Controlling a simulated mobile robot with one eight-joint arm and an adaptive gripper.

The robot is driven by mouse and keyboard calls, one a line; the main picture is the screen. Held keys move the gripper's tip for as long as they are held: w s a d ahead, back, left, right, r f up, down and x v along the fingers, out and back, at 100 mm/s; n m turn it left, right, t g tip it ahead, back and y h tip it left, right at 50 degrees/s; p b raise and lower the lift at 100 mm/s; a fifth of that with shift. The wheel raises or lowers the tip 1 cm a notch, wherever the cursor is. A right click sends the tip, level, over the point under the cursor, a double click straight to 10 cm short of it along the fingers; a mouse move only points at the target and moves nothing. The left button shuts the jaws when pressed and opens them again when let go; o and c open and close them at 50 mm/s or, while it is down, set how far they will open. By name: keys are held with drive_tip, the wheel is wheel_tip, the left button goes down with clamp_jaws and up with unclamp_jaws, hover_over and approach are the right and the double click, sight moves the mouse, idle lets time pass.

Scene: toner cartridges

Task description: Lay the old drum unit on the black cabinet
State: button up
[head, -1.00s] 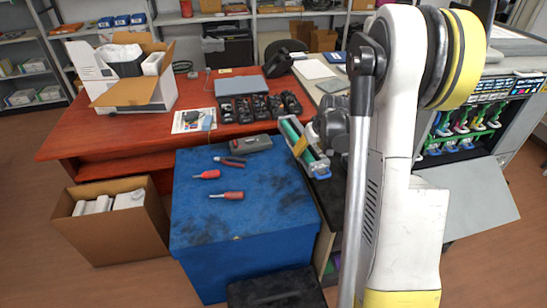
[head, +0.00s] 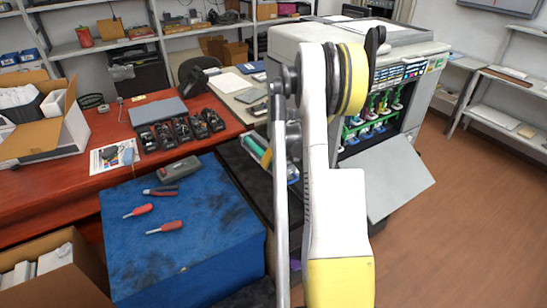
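The drum unit (head: 256,151), a long part with a green roller, a yellow patch and a blue end, shows left of my arm in the head view. It lies at or just above the dark top of the black cabinet (head: 257,192); I cannot tell whether it touches. My arm covers part of the drum unit and of the cabinet. My gripper (head: 293,142) is mostly hidden behind my arm links, close to the drum unit. Its fingers do not show, so its hold is unclear.
A blue, stained-top box (head: 180,255) with red screwdrivers (head: 165,228) and pliers (head: 161,190) stands left of the cabinet. The red desk (head: 115,125) is behind. The open printer (head: 380,110) stands right, its lowered panel (head: 385,180) jutting out. Floor is free at right.

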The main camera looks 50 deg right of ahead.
wheel_tip(320, 180, down, 20)
drive_tip(key=b, duration=1.3)
drive_tip(key=shift+r, duration=0.15)
drive_tip(key=shift+f, duration=0.25)
drive_tip(key=shift+f+b, duration=0.25)
drive_tip(key=shift+b, duration=0.25)
drive_tip(key=o, duration=1.5)
